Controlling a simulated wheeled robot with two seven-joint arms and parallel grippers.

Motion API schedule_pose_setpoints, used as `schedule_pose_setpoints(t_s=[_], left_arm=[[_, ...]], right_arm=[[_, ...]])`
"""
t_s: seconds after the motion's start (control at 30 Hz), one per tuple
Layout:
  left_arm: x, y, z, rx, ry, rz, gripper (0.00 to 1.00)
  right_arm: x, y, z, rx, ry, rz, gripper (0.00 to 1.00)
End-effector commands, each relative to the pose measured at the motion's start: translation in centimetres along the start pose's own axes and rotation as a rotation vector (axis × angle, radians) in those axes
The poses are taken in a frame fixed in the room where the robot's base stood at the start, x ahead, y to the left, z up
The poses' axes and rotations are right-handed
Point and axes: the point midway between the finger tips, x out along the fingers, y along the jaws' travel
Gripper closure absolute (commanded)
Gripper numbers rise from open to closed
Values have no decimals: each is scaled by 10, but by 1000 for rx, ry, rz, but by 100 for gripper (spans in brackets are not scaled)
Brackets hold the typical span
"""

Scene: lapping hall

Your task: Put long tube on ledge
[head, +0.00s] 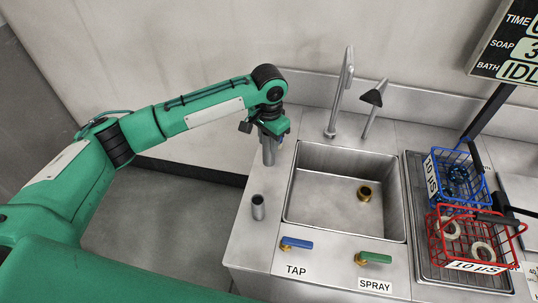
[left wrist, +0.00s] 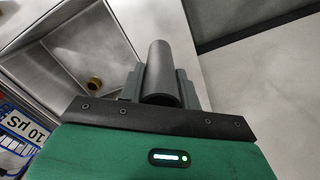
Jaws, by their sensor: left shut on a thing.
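My left gripper (head: 270,134) is shut on a grey long tube (head: 268,154) and points down at the left side of the sink. The tube hangs upright below the jaws, over or beside the back part of the steel ledge (head: 247,238); I cannot tell whether its lower end touches. In the left wrist view the tube (left wrist: 163,70) sits between the two grey fingers. A shorter grey tube (head: 258,208) stands upright on the ledge, in front of the gripper. My right gripper is out of view.
The sink (head: 325,215) holds a brass fitting (head: 364,193). A faucet (head: 341,95) and a spray head (head: 372,98) rise behind. Blue TAP (head: 297,243) and green SPRAY (head: 373,259) levers are in front. Blue (head: 455,160) and red (head: 440,240) wire baskets stand right.

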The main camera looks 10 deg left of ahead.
Motion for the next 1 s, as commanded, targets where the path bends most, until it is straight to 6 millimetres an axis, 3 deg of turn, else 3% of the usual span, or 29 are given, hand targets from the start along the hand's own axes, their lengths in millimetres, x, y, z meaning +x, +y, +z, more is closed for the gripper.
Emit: schedule_pose_setpoints(t_s=[0.1, 0.37, 0.6, 0.97, 1.0], left_arm=[[21, 0, 0, -1, -1, -1, 91], [42, 0, 0, -1, -1, 0, 91], [74, 0, 0, -1, -1, 0, 91], [79, 0, 0, -1, 1, 0, 91], [79, 0, 0, -1, 1, 0, 60]], right_arm=[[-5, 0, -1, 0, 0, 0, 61], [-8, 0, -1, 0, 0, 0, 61], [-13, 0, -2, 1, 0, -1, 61], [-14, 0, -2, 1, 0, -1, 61], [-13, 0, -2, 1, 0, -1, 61]])
